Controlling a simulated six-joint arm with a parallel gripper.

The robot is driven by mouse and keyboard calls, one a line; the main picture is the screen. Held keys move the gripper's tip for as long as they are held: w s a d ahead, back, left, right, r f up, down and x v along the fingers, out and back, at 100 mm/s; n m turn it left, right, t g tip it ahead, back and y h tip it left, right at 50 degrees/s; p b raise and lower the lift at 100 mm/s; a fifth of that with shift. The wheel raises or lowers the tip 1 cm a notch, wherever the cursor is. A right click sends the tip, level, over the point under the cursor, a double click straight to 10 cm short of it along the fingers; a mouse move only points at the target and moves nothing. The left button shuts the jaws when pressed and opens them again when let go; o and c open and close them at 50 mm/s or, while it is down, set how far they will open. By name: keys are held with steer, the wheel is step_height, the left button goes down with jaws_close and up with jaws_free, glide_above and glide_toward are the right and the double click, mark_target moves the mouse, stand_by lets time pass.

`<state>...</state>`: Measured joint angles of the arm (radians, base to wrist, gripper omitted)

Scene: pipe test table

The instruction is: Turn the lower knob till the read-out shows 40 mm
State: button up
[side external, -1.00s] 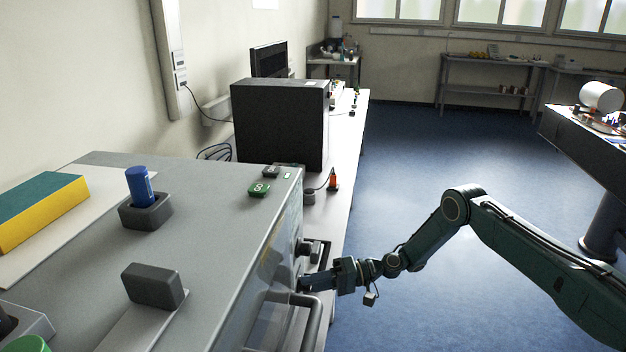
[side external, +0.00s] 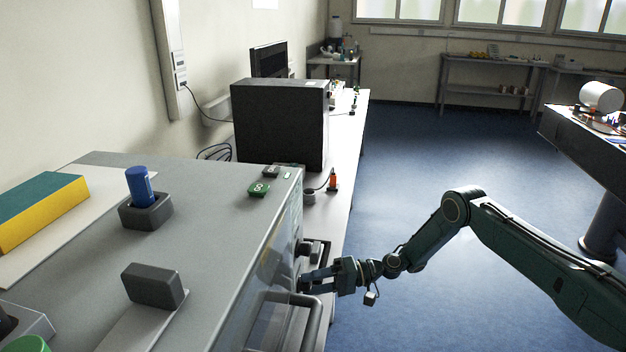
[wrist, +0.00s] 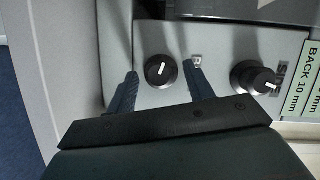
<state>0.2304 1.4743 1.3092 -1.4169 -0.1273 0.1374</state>
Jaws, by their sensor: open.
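In the wrist view, a small round black knob (wrist: 160,71) with a white pointer line sits on a grey plate, between the two spread fingers of my gripper (wrist: 160,78). I see a gap on both sides of it. A larger black knob (wrist: 253,78) with a white line stands to the right. In the side view, my gripper (side external: 303,281) is open at the machine's front face, below a dark knob (side external: 304,248), likely the upper one. The small knob is hidden there. I cannot make out a millimetre read-out in either view.
A bar handle (side external: 314,322) stands out from the front, just below my gripper. A label reading "BACK 10 mm" (wrist: 302,75) is at the wrist view's right edge. A blue cylinder (side external: 140,184) stands in a holder on the machine's top. The floor behind my gripper is clear.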

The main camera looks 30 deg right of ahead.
steer(key=v, duration=0.7)
steer(key=shift+d, duration=0.2)
steer(key=shift+s+r, duration=0.1)
steer(key=shift+s, duration=0.05)
steer(key=s+r+n+t+h, duration=0.4)
steer(key=s+n+h, duration=0.2)
steer(key=n, duration=0.7)
steer(key=shift+s+d+r+h, duration=0.3)
steer(key=shift+s+h, duration=0.1)
steer(key=shift+s, duration=0.5)
steer(key=shift+w+f, duration=0.1)
steer(key=shift+x, duration=6.8)
